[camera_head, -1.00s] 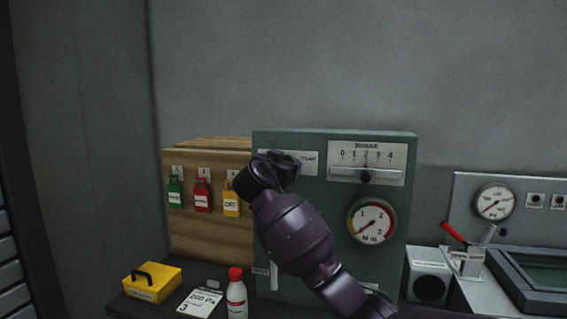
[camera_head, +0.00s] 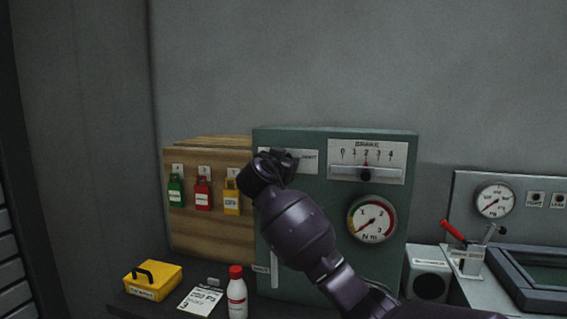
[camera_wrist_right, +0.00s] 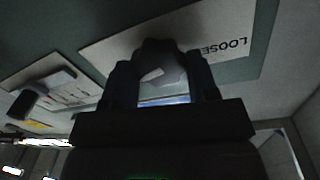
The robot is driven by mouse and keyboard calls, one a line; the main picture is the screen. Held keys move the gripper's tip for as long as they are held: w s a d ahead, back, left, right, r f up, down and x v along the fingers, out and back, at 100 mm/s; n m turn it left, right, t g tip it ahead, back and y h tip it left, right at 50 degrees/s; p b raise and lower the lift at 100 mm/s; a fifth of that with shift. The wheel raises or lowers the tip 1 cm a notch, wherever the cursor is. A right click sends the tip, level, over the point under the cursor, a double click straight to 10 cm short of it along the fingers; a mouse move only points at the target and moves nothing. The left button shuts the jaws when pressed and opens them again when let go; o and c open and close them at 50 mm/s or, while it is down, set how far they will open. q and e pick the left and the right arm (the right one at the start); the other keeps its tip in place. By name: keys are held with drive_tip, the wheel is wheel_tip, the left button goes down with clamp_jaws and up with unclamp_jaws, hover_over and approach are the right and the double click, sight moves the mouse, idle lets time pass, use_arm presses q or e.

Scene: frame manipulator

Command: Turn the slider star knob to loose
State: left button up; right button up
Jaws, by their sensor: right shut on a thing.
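My right gripper (camera_head: 274,166) is at the white label plate (camera_head: 305,160) on the upper left of the green panel box (camera_head: 330,215). In the right wrist view its two fingers (camera_wrist_right: 163,88) are shut around the dark star knob (camera_wrist_right: 160,58), one on each side. The word LOOSE shows upside down on the plate (camera_wrist_right: 225,45) beside the knob. The gripper and wrist hide the knob in the head view. A pale mark shows on the knob's face; its exact turn cannot be told. My left gripper is not in view.
A brake scale with a slider (camera_head: 366,174) and a round gauge (camera_head: 371,219) are right of my wrist. Coloured padlocks (camera_head: 203,194) hang on the wooden board at left. A yellow box (camera_head: 152,282) and a red-capped bottle (camera_head: 237,298) stand below.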

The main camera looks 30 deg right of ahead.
drive_tip(key=n+p, duration=0.2)
drive_tip(key=n, duration=0.8)
drive_tip(key=n+t+y+p, duration=0.1)
drive_tip(key=n+p, duration=0.1)
drive_tip(key=n, duration=0.9)
drive_tip(key=f+n+t+p, duration=0.1)
drive_tip(key=n+p, duration=0.2)
drive_tip(key=n, duration=0.7)
drive_tip(key=shift+n, duration=0.3)
drive_tip(key=o, duration=0.9)
